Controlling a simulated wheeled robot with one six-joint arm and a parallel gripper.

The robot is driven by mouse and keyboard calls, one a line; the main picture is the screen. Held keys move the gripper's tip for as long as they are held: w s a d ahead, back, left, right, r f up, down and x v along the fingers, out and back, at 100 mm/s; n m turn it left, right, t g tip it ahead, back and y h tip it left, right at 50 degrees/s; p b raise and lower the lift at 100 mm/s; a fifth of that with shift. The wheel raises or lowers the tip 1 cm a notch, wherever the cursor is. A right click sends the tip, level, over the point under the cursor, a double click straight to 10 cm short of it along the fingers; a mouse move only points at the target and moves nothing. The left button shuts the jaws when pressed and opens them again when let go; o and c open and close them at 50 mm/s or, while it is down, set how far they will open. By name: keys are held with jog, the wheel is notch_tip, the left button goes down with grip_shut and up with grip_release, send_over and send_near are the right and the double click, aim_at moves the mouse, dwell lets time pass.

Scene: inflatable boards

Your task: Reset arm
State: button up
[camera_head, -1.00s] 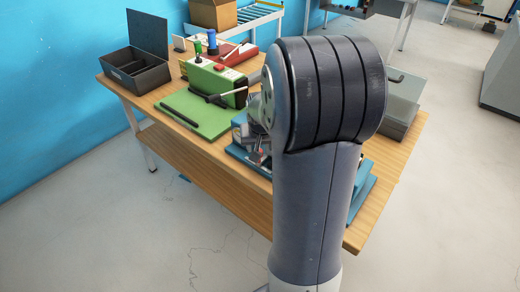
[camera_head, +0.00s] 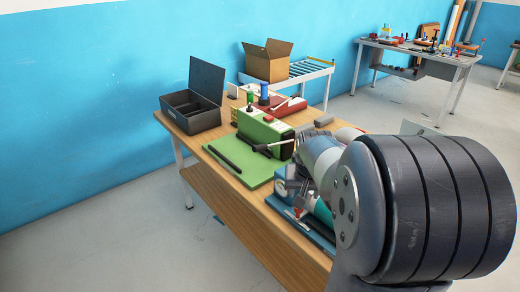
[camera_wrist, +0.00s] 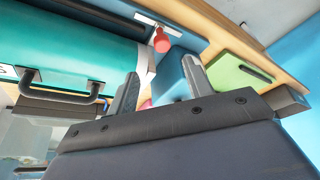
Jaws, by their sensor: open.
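My gripper (camera_wrist: 160,90) is open in the wrist view. Its two grey fingers stand apart with nothing held between them. In the head view my gripper (camera_head: 298,190) is partly hidden by my own arm, above the front part of the wooden table (camera_head: 222,165). It is over or beside a blue board (camera_head: 310,228) that carries a teal cylinder (camera_head: 322,212). In the wrist view the teal cylinder (camera_wrist: 75,45) lies at upper left, and a red knob (camera_wrist: 161,42) shows beyond the fingers.
A green board (camera_head: 243,165) with a green box unit (camera_head: 262,128) lies left of my gripper. An open black case (camera_head: 190,112), a red board (camera_head: 285,106) and a cardboard box (camera_head: 268,62) stand farther back. The floor left of the table is clear.

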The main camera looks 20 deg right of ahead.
jog(key=x, duration=1)
jog(key=shift+w+f, duration=0.2)
jog(key=shift+w, duration=0.1)
jog(key=shift+w+a, duration=0.15)
jog(key=shift+w, duration=0.45)
